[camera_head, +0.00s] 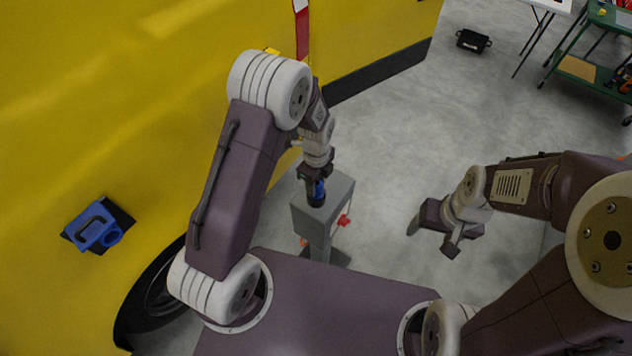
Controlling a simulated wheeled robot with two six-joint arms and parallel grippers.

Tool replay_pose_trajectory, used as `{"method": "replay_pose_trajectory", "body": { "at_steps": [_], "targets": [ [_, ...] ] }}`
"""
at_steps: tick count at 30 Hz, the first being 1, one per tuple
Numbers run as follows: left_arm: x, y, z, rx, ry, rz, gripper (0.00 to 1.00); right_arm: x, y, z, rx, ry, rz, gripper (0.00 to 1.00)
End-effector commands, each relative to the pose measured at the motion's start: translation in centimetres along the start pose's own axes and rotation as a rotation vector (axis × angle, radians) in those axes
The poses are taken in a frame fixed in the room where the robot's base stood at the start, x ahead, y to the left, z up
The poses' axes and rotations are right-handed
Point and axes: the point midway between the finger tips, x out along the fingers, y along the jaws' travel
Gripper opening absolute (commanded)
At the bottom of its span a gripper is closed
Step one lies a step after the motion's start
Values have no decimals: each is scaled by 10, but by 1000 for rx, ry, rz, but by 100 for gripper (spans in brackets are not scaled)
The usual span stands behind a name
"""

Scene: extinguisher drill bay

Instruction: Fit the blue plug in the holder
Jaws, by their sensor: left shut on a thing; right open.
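My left gripper (316,177) points down and is shut on the blue plug (318,193), which has a dark lower end. The plug is upright at the top of a grey box (339,193) on a post, which has a red part on its right side. I cannot tell whether the plug's end is in the box or just above it; any opening there is hidden. A blue fitting (85,232) with a round ring sits on the yellow wall at left; I cannot tell which is the holder. My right gripper (451,247) is open, apart from the box.
A dark case (473,41) lies on the grey floor at the back. A green shelf cart (578,68) and a white table (553,5) stand far right. Open floor lies behind the box.

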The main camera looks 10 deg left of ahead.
Motion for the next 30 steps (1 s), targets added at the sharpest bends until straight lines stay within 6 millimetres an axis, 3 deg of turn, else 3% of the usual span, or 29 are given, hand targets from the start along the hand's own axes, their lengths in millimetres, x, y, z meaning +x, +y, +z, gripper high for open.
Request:
{"method": "replay_pose_trajectory", "body": {
  "at_steps": [8, 9, 11, 22, 30],
  "targets": [
    [1, 0, 0, 0, 0, -1, 0, 1, 0, 0, 0, 0, 0, 69],
    [1, 0, 0, 0, 0, -1, 46, 1, 0, 0, 0, 0, 0, 69],
    [1, 0, 0, 0, 0, -1, 63, 1, 0, 0, 0, 0, 0, 69],
    [-3, -1, 0, 0, 0, -2, 63, 3, 0, 0, 0, 0, 0, 69],
    [-59, -2, 0, 0, -1, -7, 63, 17, 0, 2, 0, 0, 0, 69]
  ]
}}
